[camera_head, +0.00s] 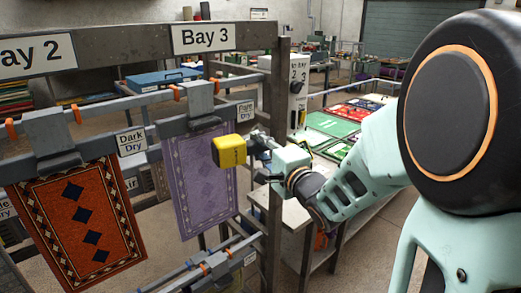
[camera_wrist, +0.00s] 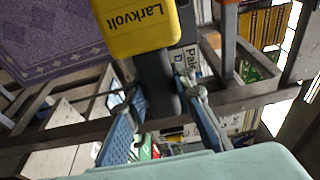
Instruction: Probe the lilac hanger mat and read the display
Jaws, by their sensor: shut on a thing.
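The lilac patterned mat (camera_head: 195,185) hangs from a clamp bar under the Bay 3 sign; part of it shows at upper left in the wrist view (camera_wrist: 50,35). My gripper (camera_head: 256,147) is shut on the dark grey handle of a yellow meter (camera_head: 229,151) marked "Larkvolt" in the wrist view (camera_wrist: 138,22). In the head view the meter overlaps the mat's upper right edge. I cannot tell whether it touches the mat. No readable display shows in either view. My fingers (camera_wrist: 166,118) straddle the handle in the wrist view.
A red-orange mat (camera_head: 80,215) hangs in Bay 2 at left. A grey post (camera_head: 275,150) stands close to my gripper. A white labelled box (camera_head: 298,88) is behind it. A bench with red and green panels (camera_head: 335,124) stands at right, partly behind my arm.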

